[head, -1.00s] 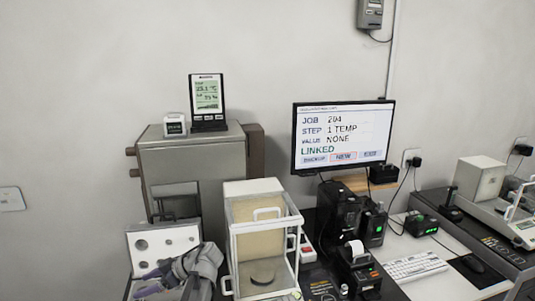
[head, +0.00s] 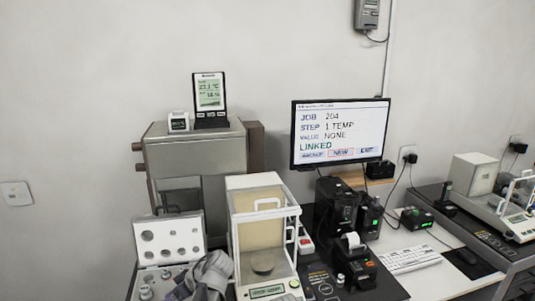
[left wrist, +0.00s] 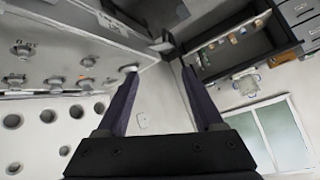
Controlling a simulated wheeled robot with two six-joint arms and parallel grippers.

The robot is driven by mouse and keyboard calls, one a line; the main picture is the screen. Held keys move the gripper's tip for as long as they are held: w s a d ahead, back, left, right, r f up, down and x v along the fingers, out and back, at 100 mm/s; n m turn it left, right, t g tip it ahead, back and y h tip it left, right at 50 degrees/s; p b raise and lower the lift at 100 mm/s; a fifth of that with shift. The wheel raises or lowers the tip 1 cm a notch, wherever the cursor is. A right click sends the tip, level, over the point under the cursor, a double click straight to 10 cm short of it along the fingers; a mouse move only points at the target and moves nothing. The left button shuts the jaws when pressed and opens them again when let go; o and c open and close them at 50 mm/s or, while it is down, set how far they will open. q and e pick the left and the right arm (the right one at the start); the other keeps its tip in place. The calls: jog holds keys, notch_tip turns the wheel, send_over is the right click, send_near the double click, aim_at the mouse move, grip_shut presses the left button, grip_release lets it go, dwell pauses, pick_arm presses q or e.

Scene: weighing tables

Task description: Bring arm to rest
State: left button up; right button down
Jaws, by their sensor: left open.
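My left gripper (head: 180,292) is at the bottom left of the head view, in front of the open weight case (head: 170,238), partly cut off by the lower edge. In the left wrist view the left gripper (left wrist: 163,88) has its two dark fingers spread apart with nothing between them. The weight case (left wrist: 55,105), with round holes and several metal knobbed weights, fills the left of that view. One finger overlaps the case edge in the picture; I cannot tell whether they touch. My right gripper is not in view.
A glass-sided balance (head: 262,235) stands close right of my left gripper. A grey cabinet (head: 195,150) is behind, with a thermometer display (head: 209,100) on top. A monitor (head: 341,135) reads JOB 204, STEP 1 TEMP. A printer (head: 355,262) and a keyboard (head: 410,258) are further right.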

pick_arm(q)
jog(key=s+d+f+m+h, duration=0.3)
jog(key=s+d+m, duration=0.4)
jog(key=d, duration=0.4)
jog(key=s+d+f+m+h, duration=0.4)
jog(key=s+d+m, duration=0.3)
jog(key=d+m, duration=0.3)
jog(key=shift+d+f+m+h, duration=0.3)
jog(key=shift+d+h, duration=0.5)
jog(key=shift+d, duration=0.25)
jog(key=shift+s, duration=0.1)
